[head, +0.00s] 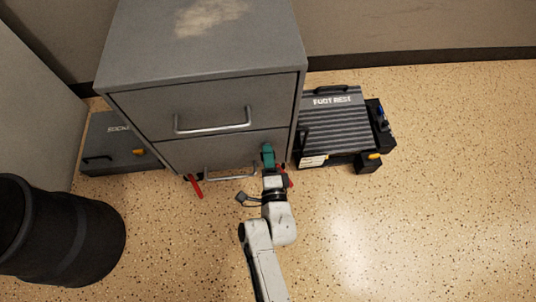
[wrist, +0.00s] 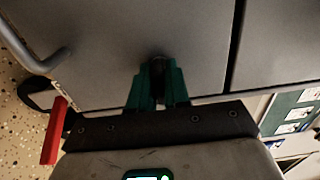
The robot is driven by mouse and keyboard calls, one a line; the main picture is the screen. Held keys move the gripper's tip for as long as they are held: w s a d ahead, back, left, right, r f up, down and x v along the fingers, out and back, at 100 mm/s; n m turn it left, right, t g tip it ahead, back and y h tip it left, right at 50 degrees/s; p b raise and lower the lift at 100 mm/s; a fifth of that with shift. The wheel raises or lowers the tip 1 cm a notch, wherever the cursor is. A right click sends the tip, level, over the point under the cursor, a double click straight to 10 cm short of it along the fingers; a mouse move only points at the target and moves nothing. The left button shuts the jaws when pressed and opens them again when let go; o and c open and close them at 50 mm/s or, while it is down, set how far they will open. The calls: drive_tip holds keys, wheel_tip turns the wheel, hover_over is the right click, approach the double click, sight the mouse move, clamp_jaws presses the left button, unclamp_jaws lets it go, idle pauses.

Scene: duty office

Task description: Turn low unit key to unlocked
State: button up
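The low unit is a grey two-drawer metal cabinet (head: 200,90), and its front also fills much of the wrist view (wrist: 110,35). My gripper (head: 267,152) is at the right part of the lower drawer front. In the wrist view its green fingers (wrist: 158,75) close in from both sides on a small dark key (wrist: 157,64) at the drawer face. The fingers appear to touch it. The key's turn position is hard to read, since the fingers cover most of it. In the head view the key is hidden behind my gripper.
A foot rest (head: 338,125) stands right of the cabinet and a dark grey box (head: 115,150) left of it. A black bin (head: 75,235) is at the lower left. A red part (head: 195,187) sticks out below the lower drawer. The floor at right is clear.

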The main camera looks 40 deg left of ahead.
clamp_jaws()
drive_tip(key=n, duration=0.3)
drive_tip(key=shift+n, duration=0.4)
drive_tip(key=n, duration=0.4)
drive_tip(key=shift+n+p, duration=0.3)
drive_tip(key=shift+p, duration=0.1)
drive_tip(key=n, duration=0.5)
drive_tip(key=shift+p, duration=0.3)
drive_tip(key=shift+f+n, duration=0.1)
drive_tip(key=shift+n, duration=2.3)
drive_tip(key=o, duration=0.5)
unclamp_jaws()
